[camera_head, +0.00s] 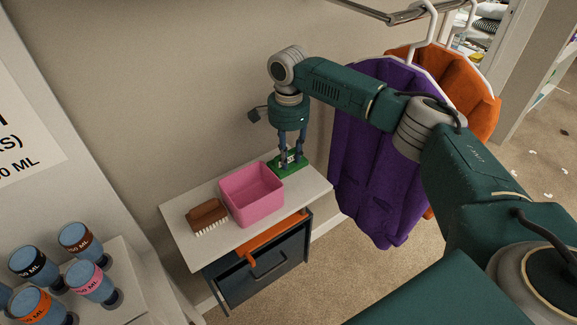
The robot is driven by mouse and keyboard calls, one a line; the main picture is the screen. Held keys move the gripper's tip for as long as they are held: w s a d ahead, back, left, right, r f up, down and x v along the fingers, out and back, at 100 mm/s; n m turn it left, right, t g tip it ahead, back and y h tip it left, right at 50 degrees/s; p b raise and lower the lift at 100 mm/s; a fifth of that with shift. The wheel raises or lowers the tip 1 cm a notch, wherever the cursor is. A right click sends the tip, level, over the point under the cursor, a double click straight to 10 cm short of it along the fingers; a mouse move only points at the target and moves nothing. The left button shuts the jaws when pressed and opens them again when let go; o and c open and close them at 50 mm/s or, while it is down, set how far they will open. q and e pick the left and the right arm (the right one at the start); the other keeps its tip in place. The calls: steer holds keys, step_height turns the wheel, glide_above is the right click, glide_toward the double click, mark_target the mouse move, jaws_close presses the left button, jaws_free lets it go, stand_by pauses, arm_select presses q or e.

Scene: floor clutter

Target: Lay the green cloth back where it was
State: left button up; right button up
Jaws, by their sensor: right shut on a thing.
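The green cloth (280,170) lies on the right part of a white-topped cabinet (180,217), next to a pink bin. My right gripper (290,162) points down from above and is shut on the cloth. The cloth looks flat and at the level of the cabinet top, but I cannot tell whether all of it rests there. The fingers hide part of it. My left gripper is not in view.
A pink bin (254,205) and a brown brush (208,218) stand left of the cloth. An orange piece (270,238) is at the cabinet's front, above a dark drawer (262,268). Purple (375,150) and orange (470,92) garments hang at right. Several bottles (88,280) stand lower left.

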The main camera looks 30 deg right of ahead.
mark_target(289, 163)
steer(key=shift+f+p, duration=0.3)
steer(key=shift+f, duration=2.5)
steer(key=o, duration=1)
steer(key=shift+f, duration=0.1)
step_height(289, 163, up, 12)
steer(key=shift+r+b, duration=0.15)
steer(key=shift+b, duration=0.75)
